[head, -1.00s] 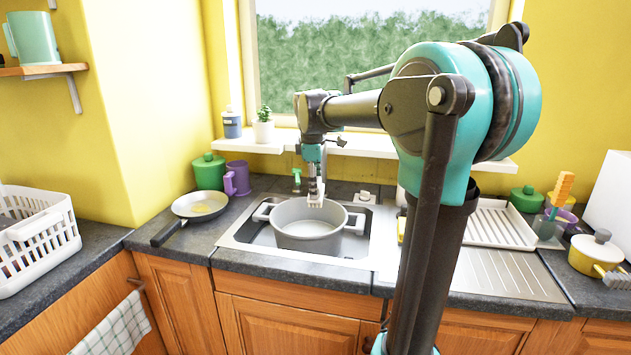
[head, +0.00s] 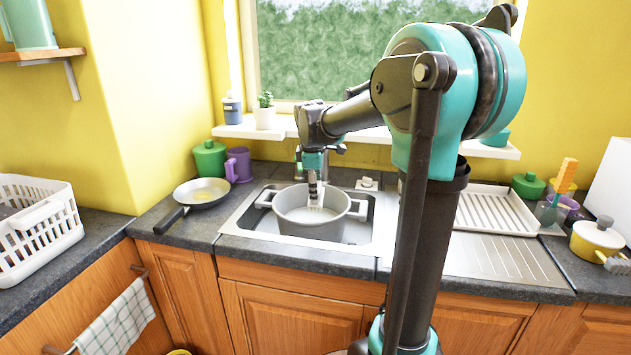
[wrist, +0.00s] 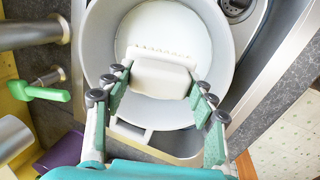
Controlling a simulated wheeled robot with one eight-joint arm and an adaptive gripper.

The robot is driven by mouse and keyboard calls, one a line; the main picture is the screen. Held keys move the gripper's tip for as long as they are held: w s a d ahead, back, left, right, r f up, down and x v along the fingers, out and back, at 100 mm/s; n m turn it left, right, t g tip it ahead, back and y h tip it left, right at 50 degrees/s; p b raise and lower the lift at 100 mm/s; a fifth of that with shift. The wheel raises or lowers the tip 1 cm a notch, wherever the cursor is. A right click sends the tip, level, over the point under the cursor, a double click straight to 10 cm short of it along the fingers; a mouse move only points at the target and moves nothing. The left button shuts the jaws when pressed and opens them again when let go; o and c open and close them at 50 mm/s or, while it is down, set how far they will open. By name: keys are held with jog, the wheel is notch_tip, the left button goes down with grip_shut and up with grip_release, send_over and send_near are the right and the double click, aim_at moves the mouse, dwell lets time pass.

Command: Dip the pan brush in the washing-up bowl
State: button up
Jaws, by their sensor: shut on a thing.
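The washing-up bowl (head: 298,228) is a round grey tub with two side handles, set in the sink. The wrist view looks down into its pale interior, with its rim (wrist: 98,45) around the brush. My gripper (head: 314,189) points down into the bowl's opening. In the wrist view, my gripper (wrist: 157,90) has its teal-padded fingers shut on a white block, apparently the pan brush (wrist: 160,75), with a row of tan bristle marks along its far edge. The brush (head: 317,207) shows small and white inside the bowl. Whether its underside touches the bowl's contents is hidden.
A frying pan (head: 203,193) is on the counter left of the sink, near a green canister (head: 210,160) and a purple mug (head: 239,165). The tap's green lever (wrist: 48,94) is close by. A white drying rack (head: 497,213) stands to the right.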

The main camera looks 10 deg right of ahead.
jog(key=shift+s+a+f+x, duration=0.15)
jog(key=shift+s+x, duration=0.25)
jog(key=shift+x, duration=1.35)
jog(key=shift+s+a+f+x, duration=0.15)
jog(key=shift+s+x, duration=0.25)
jog(key=shift+x, duration=1.4)
jog(key=shift+s+a+x, duration=0.15)
jog(key=shift+s+x, duration=0.25)
jog(key=shift+x, duration=1.35)
jog(key=shift+r, duration=0.1)
jog(key=shift+w+d+r+v, duration=0.2)
jog(key=shift+w+v, duration=0.4)
jog(key=shift+v, duration=1.95)
jog(key=shift+w+d+r+v, duration=0.1)
jog(key=shift+w+d+v, duration=0.3)
jog(key=shift+v, duration=2.2)
jog(key=shift+w+d+r+v, duration=0.15)
jog(key=shift+w+v, duration=0.6)
jog(key=shift+v, duration=1.8)
jog(key=shift+s+a, duration=0.1)
